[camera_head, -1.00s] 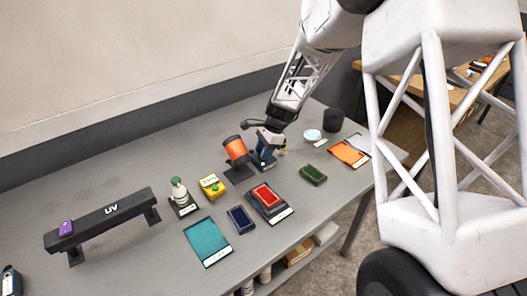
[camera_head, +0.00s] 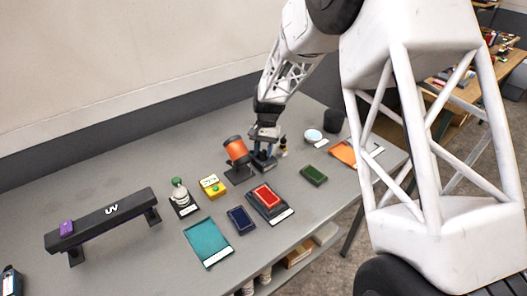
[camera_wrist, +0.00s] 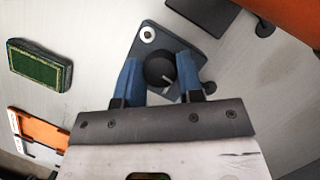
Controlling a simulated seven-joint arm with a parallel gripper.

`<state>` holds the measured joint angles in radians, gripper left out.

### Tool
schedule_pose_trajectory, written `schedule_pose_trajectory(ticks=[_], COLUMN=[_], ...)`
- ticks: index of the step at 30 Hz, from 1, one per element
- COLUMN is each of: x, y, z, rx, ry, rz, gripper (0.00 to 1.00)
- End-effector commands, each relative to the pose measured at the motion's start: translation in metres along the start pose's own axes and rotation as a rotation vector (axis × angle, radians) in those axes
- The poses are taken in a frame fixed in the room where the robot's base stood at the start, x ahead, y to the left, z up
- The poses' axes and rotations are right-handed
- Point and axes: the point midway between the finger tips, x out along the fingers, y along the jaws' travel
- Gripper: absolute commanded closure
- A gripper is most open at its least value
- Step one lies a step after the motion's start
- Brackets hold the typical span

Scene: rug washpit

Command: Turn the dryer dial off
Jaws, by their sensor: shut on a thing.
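The dial is a round black knob (camera_wrist: 160,70) with a white pointer line, on a dark blue-grey base plate (camera_wrist: 188,42) with a white round mark at one corner. My gripper (camera_wrist: 159,74) has its two blue fingers on either side of the knob and is shut on it. In the head view my gripper (camera_head: 264,150) points down at the table beside the orange dryer (camera_head: 236,150), and it hides most of the dial. Part of the orange dryer body (camera_wrist: 290,18) shows at the upper right of the wrist view.
A green pad (camera_head: 314,175) is to the right. A black UV bar (camera_head: 105,220) stands at left.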

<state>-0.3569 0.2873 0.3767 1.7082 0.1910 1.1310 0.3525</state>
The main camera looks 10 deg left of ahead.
Motion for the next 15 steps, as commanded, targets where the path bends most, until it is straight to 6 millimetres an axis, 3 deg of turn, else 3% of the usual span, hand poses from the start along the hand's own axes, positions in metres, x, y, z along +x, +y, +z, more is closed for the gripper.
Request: schedule_pose_trajectory(ticks=[15], x=[0.0001], y=[-0.0003], z=[0.0], rx=[-0.116], ry=[0.0], rz=[0.048], gripper=[0.89])
